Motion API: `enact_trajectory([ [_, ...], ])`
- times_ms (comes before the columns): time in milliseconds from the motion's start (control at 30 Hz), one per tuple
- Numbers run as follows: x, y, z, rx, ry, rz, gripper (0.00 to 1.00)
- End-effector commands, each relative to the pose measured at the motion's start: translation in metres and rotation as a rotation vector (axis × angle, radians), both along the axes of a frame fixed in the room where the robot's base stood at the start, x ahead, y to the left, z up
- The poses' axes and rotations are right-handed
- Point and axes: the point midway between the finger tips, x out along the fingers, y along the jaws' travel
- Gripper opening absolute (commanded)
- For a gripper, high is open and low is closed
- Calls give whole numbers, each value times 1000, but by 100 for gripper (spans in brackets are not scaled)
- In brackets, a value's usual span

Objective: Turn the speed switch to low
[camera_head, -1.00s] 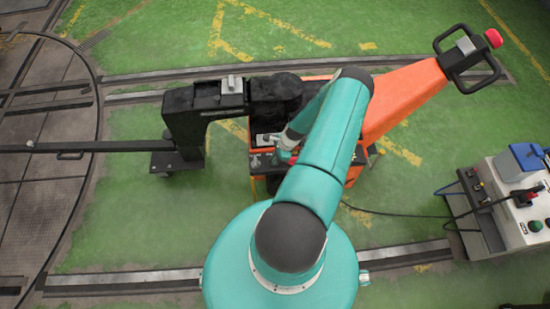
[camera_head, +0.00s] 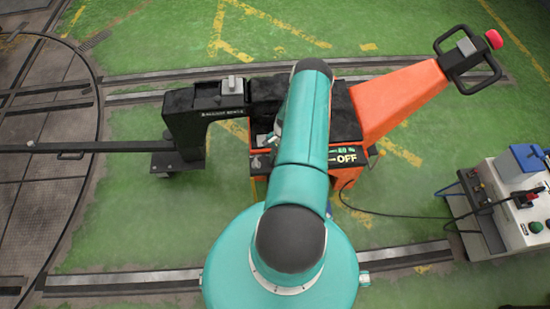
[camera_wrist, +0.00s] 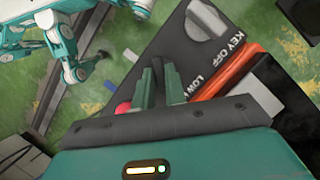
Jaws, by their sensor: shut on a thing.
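The dark control panel (camera_wrist: 225,88) carries the words KEY OFF and LOW in the wrist view. My gripper (camera_wrist: 160,74) is at this panel, beside the LOW marking, with its two green fingers close together. It is shut on what appears to be the speed switch, which the fingers mostly hide; its exact setting cannot be told. A grey knob (camera_wrist: 206,20) sits near KEY OFF, apart from the fingers. In the head view my arm covers the gripper and part of the orange machine (camera_head: 403,98) that bears the panel.
A black arm (camera_head: 190,120) reaches left from the machine, with a bar toward the round turntable (camera_head: 35,190). A handle with a red button (camera_head: 494,39) is at upper right. A white control box (camera_head: 515,215) with a cable stands at right. Green floor lies between.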

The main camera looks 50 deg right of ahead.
Motion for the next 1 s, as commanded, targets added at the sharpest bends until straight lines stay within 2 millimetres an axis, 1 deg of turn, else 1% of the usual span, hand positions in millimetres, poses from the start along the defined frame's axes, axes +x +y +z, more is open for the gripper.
enact_trajectory([
  [200, 3, -1, 0, -4, 1, 207, 0],
  [500, 4, 0, 0, -4, -1, 471, 0],
  [733, 5, 1, 0, -3, -1, 612, 0],
  [1000, 4, 0, 0, -4, 0, 691, 0],
])
